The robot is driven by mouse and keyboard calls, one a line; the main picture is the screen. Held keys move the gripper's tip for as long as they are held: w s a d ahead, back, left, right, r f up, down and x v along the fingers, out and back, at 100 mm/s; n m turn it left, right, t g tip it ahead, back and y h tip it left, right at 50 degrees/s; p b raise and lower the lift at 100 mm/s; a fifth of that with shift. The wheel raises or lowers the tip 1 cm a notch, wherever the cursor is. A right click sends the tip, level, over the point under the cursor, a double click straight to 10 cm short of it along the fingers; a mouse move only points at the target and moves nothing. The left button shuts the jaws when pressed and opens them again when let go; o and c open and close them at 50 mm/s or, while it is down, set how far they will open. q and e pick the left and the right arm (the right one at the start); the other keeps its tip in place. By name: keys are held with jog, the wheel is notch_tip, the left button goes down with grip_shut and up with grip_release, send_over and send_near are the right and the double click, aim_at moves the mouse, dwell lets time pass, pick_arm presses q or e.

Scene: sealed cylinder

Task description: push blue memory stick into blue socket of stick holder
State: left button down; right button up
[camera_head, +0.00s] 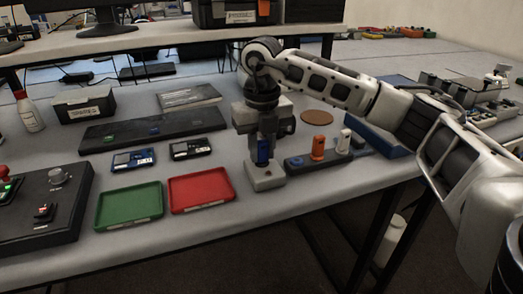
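The blue memory stick (263,152) is upright between the fingers of my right gripper (264,148), which points down and looks shut on it. A small light grey block (265,179) shows directly below the stick; whether the stick touches it cannot be told. The dark stick holder (303,167) lies just right of the gripper. An orange stick (318,148) and a white stick (344,141) stand upright in it. A blue ring, seemingly the blue socket (294,162), shows at its left end. My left gripper is not in view.
A green tray (129,207) and a red tray (202,194) lie left of the gripper near the table's front edge. Two small devices and a long dark panel (153,130) lie behind them. A brown disc (316,117) and a blue tray (388,145) lie right.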

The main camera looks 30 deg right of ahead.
aim_at(262, 141)
grip_shut()
jog(key=shift+r, duration=0.15)
jog(key=shift+r+p, duration=2.5)
jog(key=shift+r, duration=0.4)
